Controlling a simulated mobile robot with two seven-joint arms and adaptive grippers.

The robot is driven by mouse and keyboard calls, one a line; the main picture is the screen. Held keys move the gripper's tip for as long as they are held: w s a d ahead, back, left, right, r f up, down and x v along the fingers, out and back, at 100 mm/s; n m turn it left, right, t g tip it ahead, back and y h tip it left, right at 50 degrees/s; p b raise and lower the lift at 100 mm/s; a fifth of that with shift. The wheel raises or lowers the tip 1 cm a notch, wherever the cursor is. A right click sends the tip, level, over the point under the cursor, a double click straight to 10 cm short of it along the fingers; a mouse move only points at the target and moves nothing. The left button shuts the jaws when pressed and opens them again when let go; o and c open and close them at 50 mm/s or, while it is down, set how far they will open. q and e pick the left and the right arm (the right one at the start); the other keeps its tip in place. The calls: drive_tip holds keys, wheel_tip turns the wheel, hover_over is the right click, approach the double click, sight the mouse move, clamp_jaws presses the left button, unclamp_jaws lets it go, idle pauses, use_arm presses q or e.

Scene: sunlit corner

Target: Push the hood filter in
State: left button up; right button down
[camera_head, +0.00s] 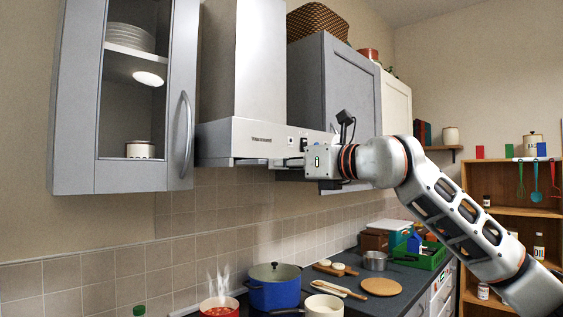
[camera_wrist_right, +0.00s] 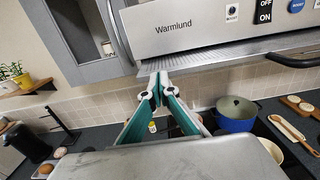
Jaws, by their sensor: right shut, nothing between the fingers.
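The range hood (camera_head: 262,132) hangs between two cabinets; its front panel (camera_wrist_right: 215,25) fills the top of the right wrist view. The hood filter (camera_wrist_right: 215,58) shows there as a thin ribbed metal edge under the panel. A dark handle (camera_wrist_right: 292,60) is at the right of this edge. My right gripper (camera_head: 290,162) is at the underside of the hood's front in the head view. Its fingertips (camera_wrist_right: 158,76) are together and empty, close to the left part of the filter edge; I cannot tell whether they touch it. My left gripper is not in view.
Below are a steaming red pot (camera_head: 219,307), a blue pot (camera_head: 274,292) and a cream pan (camera_head: 324,306). A grey cabinet with a glass door (camera_head: 125,110) stands left of the hood, another cabinet (camera_head: 345,90) right. The space directly below the hood is free above the pots.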

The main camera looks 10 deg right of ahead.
drive_tip(key=p+x, duration=0.2)
drive_tip(key=x, duration=0.7)
drive_tip(key=shift+w, duration=0.15)
drive_tip(key=shift+d, duration=0.15)
